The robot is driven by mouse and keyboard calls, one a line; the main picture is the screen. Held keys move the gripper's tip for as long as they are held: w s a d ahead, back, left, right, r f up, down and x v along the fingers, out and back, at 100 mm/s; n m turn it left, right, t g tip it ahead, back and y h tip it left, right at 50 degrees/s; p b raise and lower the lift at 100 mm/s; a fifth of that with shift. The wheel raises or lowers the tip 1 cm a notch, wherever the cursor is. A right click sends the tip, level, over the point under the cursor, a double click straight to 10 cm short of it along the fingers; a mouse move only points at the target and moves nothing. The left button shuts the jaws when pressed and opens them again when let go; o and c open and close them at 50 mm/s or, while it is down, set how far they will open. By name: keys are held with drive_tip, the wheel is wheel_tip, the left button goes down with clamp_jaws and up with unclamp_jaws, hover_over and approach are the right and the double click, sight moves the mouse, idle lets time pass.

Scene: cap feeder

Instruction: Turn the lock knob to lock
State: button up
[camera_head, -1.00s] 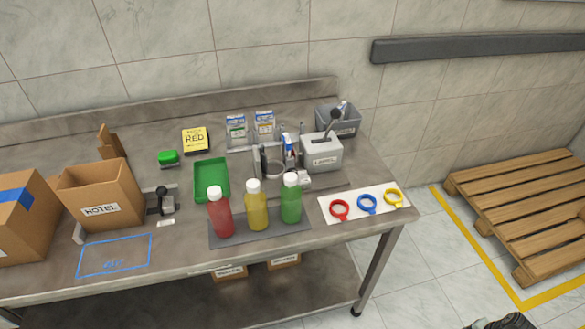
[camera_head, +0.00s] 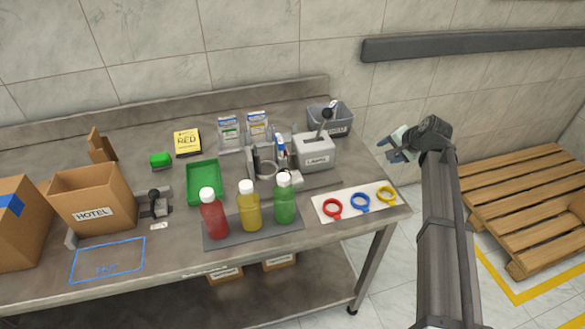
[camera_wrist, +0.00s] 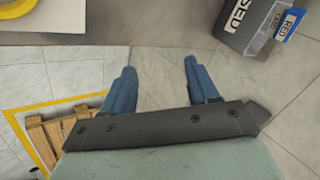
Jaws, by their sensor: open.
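A black knob (camera_head: 154,196) on a small grey fixture (camera_head: 162,207) stands at the left of the bench, beside the HOTEL box. I cannot tell for certain that it is the lock knob, or which way it is set. My gripper (camera_head: 388,149) is off the bench's right end, far from the black knob. In the wrist view, my gripper (camera_wrist: 159,66) has its blue fingers apart with only floor between them.
Red (camera_head: 213,217), yellow (camera_head: 249,209) and green (camera_head: 284,200) bottles stand at the bench's front. Coloured rings (camera_head: 360,202) lie on a white mat at right. The HOTEL box (camera_head: 92,203) and green tray (camera_head: 204,183) are left. A grey bin (camera_head: 340,124) stands at the back right.

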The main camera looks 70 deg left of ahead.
drive_tip(key=s+a+r+n+g+y, duration=0.1)
drive_tip(key=s+a+r, duration=0.4)
drive_tip(key=s+r, duration=0.15)
drive_tip(key=s+a+r+y, duration=0.1)
drive_tip(key=s+a+r, duration=0.4)
drive_tip(key=r, duration=0.3)
drive_tip(key=s+a+r+n, duration=0.1)
drive_tip(key=s+a+r, duration=0.1)
drive_tip(key=s+r, duration=0.5)
drive_tip(key=n+t+h, duration=0.1)
drive_tip(key=t+h, duration=0.1)
drive_tip(key=h, duration=0.8)
hover_over(285, 168)
drive_tip(key=d, duration=0.1)
wheel_tip(285, 168, down, 8)
drive_tip(key=f, duration=1.3)
drive_tip(key=shift+s+d+f, duration=0.1)
drive_tip(key=shift+s, duration=0.1)
drive_tip(key=c, duration=1)
